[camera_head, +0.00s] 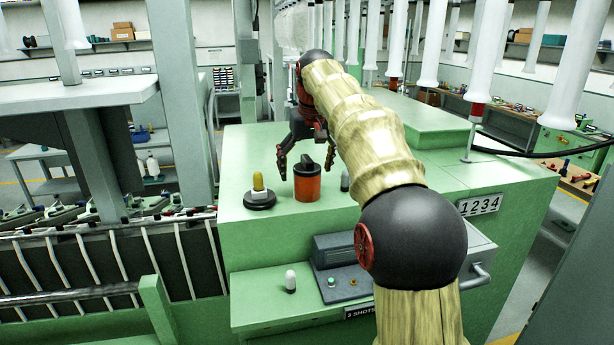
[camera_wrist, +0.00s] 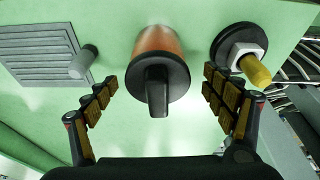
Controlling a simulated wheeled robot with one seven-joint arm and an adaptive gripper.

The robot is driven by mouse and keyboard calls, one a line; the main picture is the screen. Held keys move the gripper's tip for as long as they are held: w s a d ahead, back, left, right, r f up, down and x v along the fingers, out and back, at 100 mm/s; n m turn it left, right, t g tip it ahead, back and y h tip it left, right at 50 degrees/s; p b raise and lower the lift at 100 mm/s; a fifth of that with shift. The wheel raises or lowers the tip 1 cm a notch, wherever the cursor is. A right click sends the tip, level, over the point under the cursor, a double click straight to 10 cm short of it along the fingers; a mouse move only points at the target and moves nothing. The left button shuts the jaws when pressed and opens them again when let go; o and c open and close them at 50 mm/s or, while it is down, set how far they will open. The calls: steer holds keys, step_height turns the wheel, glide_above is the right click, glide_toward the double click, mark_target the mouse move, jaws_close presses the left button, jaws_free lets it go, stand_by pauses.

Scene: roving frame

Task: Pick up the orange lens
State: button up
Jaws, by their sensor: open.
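The orange lens (camera_head: 307,188) is an upright orange cylinder with a black cap and a raised black grip on top. It stands on the green machine top (camera_head: 245,210). My gripper (camera_head: 306,160) is open and empty, just above and around the level of the lens cap. In the wrist view the lens (camera_wrist: 158,42) shows its black cap between the two spread fingers of my gripper (camera_wrist: 160,80), with a gap on each side. No contact is visible. The lens's lower part is partly hidden by its cap in the wrist view.
A yellow-tipped bolt with a white nut on a black disc (camera_head: 260,197) stands left of the lens. A small grey peg (camera_head: 345,181) stands to its right, by a grey ribbed plate (camera_wrist: 35,55). A lower shelf holds a white-topped peg (camera_head: 290,281) and a grey box (camera_head: 338,250).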

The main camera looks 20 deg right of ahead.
mark_target(306, 178)
steer(key=x, duration=0.3)
steer(key=shift+s+d+f, duration=0.15)
steer(key=shift+s+f, duration=0.05)
steer(key=shift+f, duration=0.05)
steer(key=shift+w+f+p, duration=0.25)
steer(key=shift+f+p, duration=0.05)
steer(key=shift+f, duration=0.1)
steer(key=shift+s, duration=0.1)
steer(key=shift+c, duration=0.7)
steer(key=c, duration=1.1)
steer(key=shift+r, duration=0.15)
steer(key=shift+c, duration=0.4)
